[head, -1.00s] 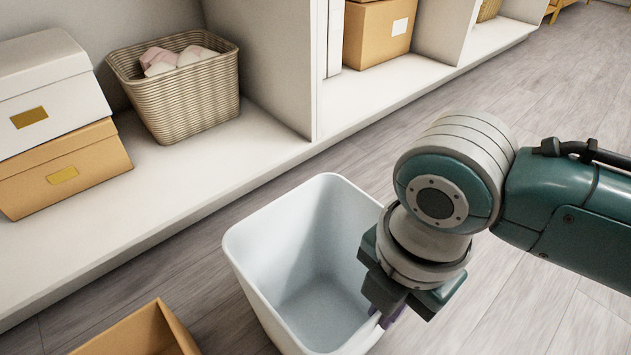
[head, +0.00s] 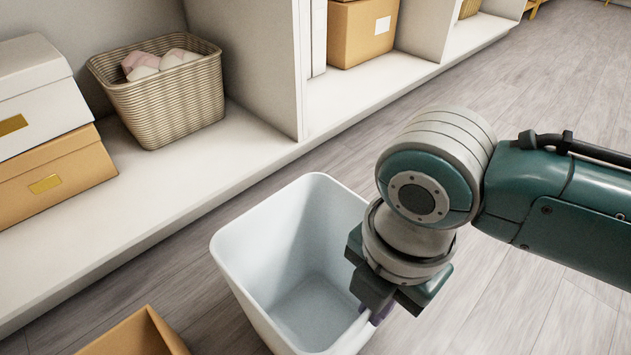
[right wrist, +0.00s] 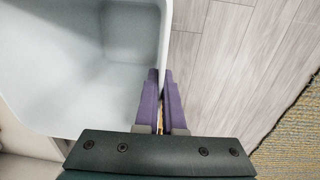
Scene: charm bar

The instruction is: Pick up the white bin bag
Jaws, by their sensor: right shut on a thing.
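A white open-topped bin (head: 240,262) stands in the lower middle of the head view, and its inside looks empty. It also fills the upper left of the right wrist view (right wrist: 60,75). No separate bag can be made out. My right gripper (head: 373,314) is at the bin's right-hand rim, pointing down. In the right wrist view its purple fingers (right wrist: 163,82) are close together, one on each side of the bin wall, shut on the rim. The fingertips are partly hidden in the head view. My left gripper is not in view.
A pale shelf (head: 215,163) runs behind the bin, holding a wicker basket (head: 165,105), stacked boxes (head: 50,180) and a cardboard box (head: 358,35). An open brown box (head: 135,335) is at the bottom left. Wooden floor (head: 500,300) is clear to the right.

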